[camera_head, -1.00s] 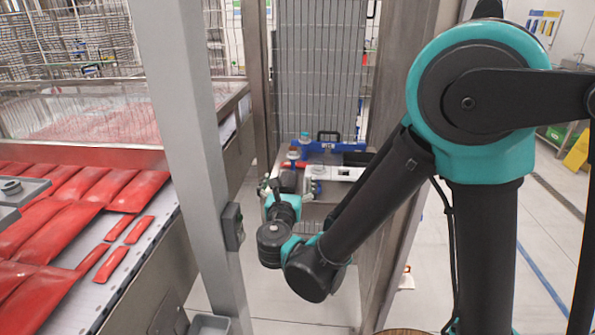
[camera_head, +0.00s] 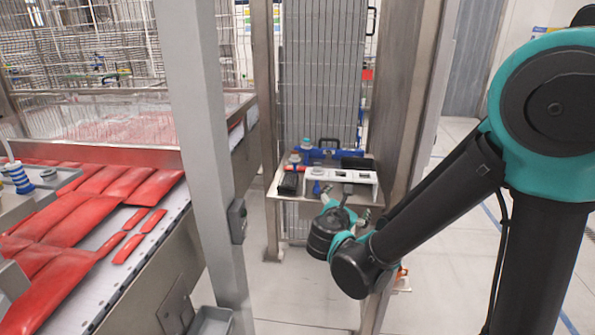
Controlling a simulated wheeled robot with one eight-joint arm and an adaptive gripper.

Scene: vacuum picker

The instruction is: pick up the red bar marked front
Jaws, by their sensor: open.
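Several narrow red bars lie on the pale conveyor surface at the left, among larger flat red packs; one narrow bar (camera_head: 127,249) is near the belt's right edge. A small patch of red (camera_head: 298,168) also shows on the small table behind the metal post, partly hidden by other items. I cannot read a "front" marking on any of them. My gripper (camera_head: 341,195) is open, in front of the small table. It is small in the picture and partly overlaps the table's front edge. I see nothing held in it.
The small table (camera_head: 284,187) holds a white slotted holder (camera_head: 352,178), a blue case (camera_head: 322,156) and dark items. A thick metal post (camera_head: 205,150) stands between conveyor and table. A wire fence panel (camera_head: 322,80) rises behind the table. Floor at the right is open.

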